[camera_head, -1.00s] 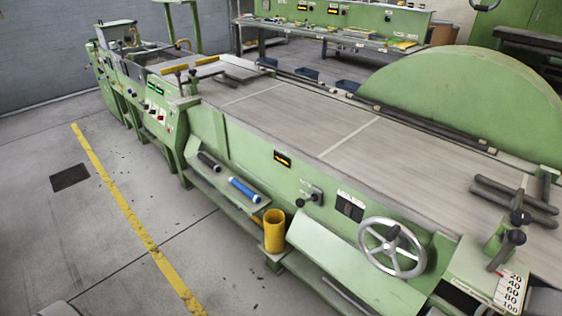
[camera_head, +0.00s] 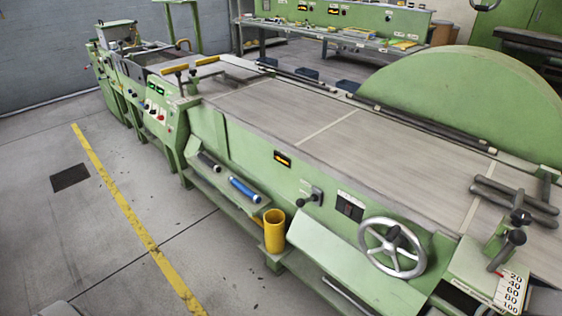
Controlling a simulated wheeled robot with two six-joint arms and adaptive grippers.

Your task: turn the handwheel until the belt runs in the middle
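The handwheel (camera_head: 365,246), a silver spoked wheel with a dark knob, is mounted on the near side of the green machine at the lower right. The belt (camera_head: 390,160) is a wide grey-brown band with pale cross seams, lying along the machine's top. Its near edge runs close to the green side frame; I cannot tell exactly how far it is from centre. A white scale plate (camera_head: 511,288) marked 20 to 100, with a small red pointer beside it, stands right of the handwheel. Neither of my grippers is in view, and nothing touches the handwheel.
A black lever (camera_head: 308,199) is left of the handwheel. A large green round guard (camera_head: 465,100) stands behind the belt. The floor at left, with a yellow line (camera_head: 130,215), is clear.

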